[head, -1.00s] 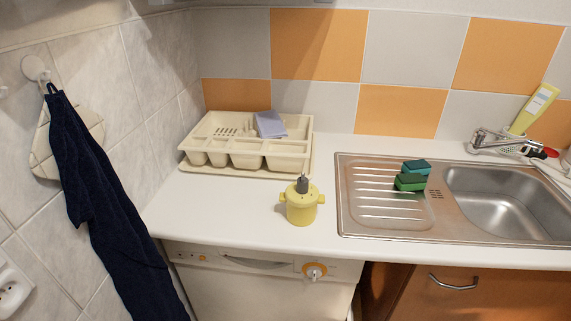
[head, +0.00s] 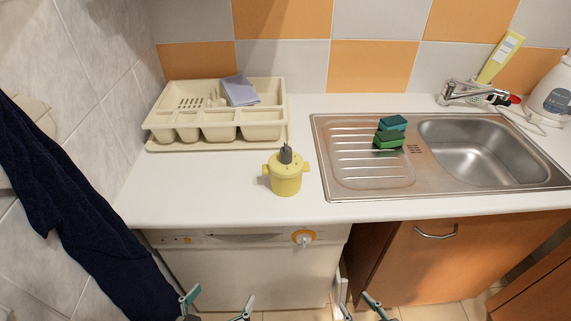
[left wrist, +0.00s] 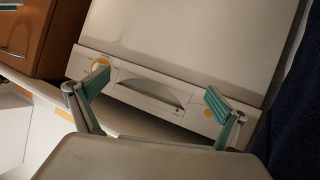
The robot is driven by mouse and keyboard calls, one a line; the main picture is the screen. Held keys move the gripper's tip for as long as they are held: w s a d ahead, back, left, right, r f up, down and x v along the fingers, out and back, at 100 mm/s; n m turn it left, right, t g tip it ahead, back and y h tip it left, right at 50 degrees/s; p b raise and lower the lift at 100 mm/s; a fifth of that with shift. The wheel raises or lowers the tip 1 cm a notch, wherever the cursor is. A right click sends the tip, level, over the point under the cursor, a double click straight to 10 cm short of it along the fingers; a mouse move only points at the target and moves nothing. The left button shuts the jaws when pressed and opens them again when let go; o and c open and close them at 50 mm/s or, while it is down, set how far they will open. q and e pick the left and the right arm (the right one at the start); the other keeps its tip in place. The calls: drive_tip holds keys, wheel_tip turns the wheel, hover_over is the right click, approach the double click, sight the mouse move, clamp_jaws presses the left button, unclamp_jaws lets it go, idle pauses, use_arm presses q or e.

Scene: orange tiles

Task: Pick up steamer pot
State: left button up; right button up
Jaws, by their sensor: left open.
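The steamer pot (head: 286,178) is small and yellow, with two side handles and a dark grey knob on its lid. It stands upright on the white counter (head: 225,208), left of the sink. My left gripper (head: 219,300) is open and empty at the bottom of the head view, below the counter edge, in front of the dishwasher. In the left wrist view my left gripper (left wrist: 157,80) has its fingers spread with the dishwasher front beyond; the pot does not show there. My right gripper (head: 356,292) shows partly at the bottom edge, fingertips apart, nothing visible between them.
A cream cutlery tray (head: 217,144) holding a lilac item stands behind the pot. The metal sink (head: 338,188) with green and teal sponges (head: 389,139) lies to the right. A dark blue towel (head: 75,215) hangs at left. A white kettle (head: 551,95) stands far right.

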use_arm(q)
drive_tip(key=w+d+r+n+t+h, duration=0.1)
drive_tip(key=d+r+n, duration=0.2)
drive_tip(key=r, duration=0.2)
drive_tip(key=w+d+r+n+t+h, duration=0.1)
drive_tip(key=w+d+r+n+t, duration=0.1)
drive_tip(key=d+r, duration=0.2)
drive_tip(key=w+d+r+n+t+h, duration=0.1)
drive_tip(key=w+d+r+n+t, duration=0.1)
drive_tip(key=r, duration=0.4)
drive_tip(key=shift+w+d+r+n, duration=0.1)
drive_tip(key=shift+d+r+n, duration=0.1)
drive_tip(key=shift+d+n, duration=0.25)
drive_tip(key=shift+w+d+r+n, duration=0.1)
drive_tip(key=shift+d+r+n, duration=0.05)
drive_tip(key=shift+d+n, duration=0.3)
drive_tip(key=n+t, duration=0.3)
drive_tip(key=n, duration=0.4)
approach(286, 167)
drive_tip(key=s, duration=0.4)
wheel_tip(286, 167, up, 5)
drive_tip(key=w+n+t+y, duration=0.1)
drive_tip(key=w+n+y, duration=0.35)
drive_tip(key=n, duration=1.05)
drive_tip(key=s+d+f+n+g+y, duration=0.1)
drive_tip(key=d+f+n+g+y, duration=0.25)
drive_tip(key=n, duration=0.45)
drive_tip(key=w, duration=1.1)
drive_tip(key=shift+w+f, duration=0.25)
drive_tip(key=shift+w, duration=0.05)
